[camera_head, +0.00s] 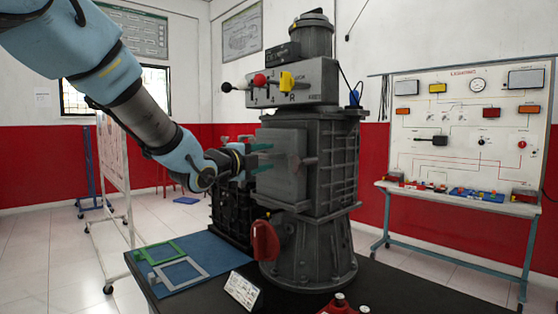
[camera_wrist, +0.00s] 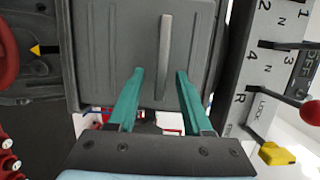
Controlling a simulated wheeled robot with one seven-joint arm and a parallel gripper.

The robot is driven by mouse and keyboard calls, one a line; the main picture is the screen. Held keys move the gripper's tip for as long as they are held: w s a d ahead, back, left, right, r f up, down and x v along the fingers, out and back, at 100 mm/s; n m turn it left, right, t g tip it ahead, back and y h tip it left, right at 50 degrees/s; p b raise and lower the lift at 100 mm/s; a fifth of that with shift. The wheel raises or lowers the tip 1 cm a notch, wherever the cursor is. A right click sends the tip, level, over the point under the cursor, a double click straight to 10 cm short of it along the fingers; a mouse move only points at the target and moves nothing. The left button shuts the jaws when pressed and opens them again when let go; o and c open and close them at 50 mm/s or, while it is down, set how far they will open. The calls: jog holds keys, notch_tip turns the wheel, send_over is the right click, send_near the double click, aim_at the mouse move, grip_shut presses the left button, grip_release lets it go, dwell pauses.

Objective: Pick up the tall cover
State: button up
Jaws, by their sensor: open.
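The tall cover (camera_head: 283,180) is a grey upright plate on the front of the dark gearbox (camera_head: 337,165). In the wrist view the cover (camera_wrist: 115,50) fills the upper middle, with a long raised bar handle (camera_wrist: 164,50) on it. My gripper (camera_head: 268,158) is open and empty at the cover's left side in the head view. In the wrist view its two teal fingers (camera_wrist: 160,73) lie on either side of the handle's lower end, with gaps on both sides. Whether the fingertips touch the cover cannot be told.
Above the cover is a selector panel (camera_head: 310,85) with red and yellow knobs; a red part (camera_head: 265,243) sits below. A green frame (camera_head: 165,250) and grey frame (camera_head: 182,272) lie on a blue mat (camera_head: 215,250). A small sign (camera_head: 242,290) stands in front.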

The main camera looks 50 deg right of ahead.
jog(key=shift+w+d, duration=0.2)
jog(key=shift+d, duration=0.75)
grip_shut()
dwell(0.6)
jog(key=shift+r, duration=0.1)
